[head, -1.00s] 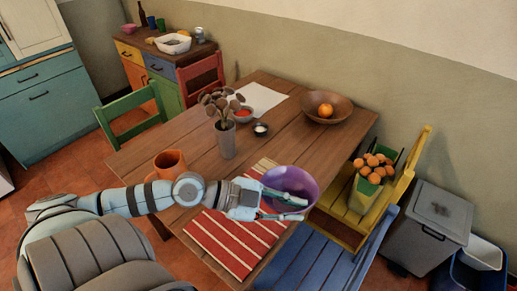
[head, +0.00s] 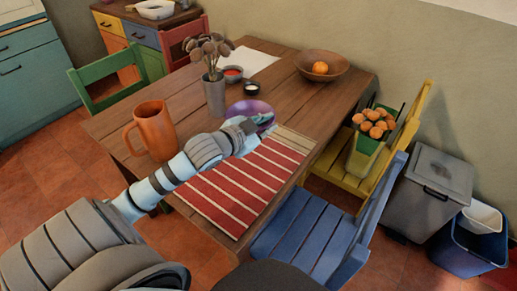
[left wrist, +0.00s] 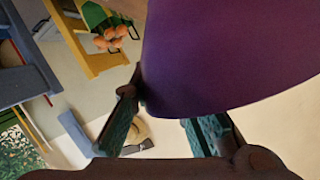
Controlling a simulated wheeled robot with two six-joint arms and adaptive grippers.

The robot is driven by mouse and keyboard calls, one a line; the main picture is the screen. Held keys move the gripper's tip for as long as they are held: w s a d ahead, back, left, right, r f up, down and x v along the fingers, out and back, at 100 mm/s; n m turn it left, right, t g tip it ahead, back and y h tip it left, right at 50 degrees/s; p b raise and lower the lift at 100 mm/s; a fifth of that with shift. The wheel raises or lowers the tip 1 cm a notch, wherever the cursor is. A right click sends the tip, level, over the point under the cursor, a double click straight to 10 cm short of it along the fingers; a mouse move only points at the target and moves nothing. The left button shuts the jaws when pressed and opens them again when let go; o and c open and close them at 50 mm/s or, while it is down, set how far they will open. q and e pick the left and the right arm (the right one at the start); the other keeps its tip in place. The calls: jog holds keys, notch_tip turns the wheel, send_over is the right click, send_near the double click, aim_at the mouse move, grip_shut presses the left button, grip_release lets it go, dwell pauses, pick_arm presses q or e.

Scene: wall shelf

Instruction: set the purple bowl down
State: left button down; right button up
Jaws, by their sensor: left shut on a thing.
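The purple bowl (head: 250,107) is over the wooden table (head: 290,105), just beyond the far end of the red striped mat (head: 235,190). My left gripper (head: 247,127) is shut on its near rim and hides part of it. In the left wrist view the bowl (left wrist: 225,55) fills the upper right, with its wall between the two fingers of the gripper (left wrist: 165,125). I cannot tell whether the bowl touches the table. My right gripper is not in view.
An orange mug (head: 155,130) is left of my forearm. A wooden bowl with an orange (head: 338,74) is at the back right.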

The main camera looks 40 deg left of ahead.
pick_arm(q)
notch_tip(320, 180, down, 8)
jog(key=shift+w+r+b, duration=0.1)
jog(key=shift+b, duration=0.95)
notch_tip(320, 180, down, 5)
jog(key=shift+r+b, duration=0.2)
jog(key=shift+b, duration=0.7)
jog(key=shift+r, duration=0.1)
jog(key=c, duration=1.5)
grip_release()
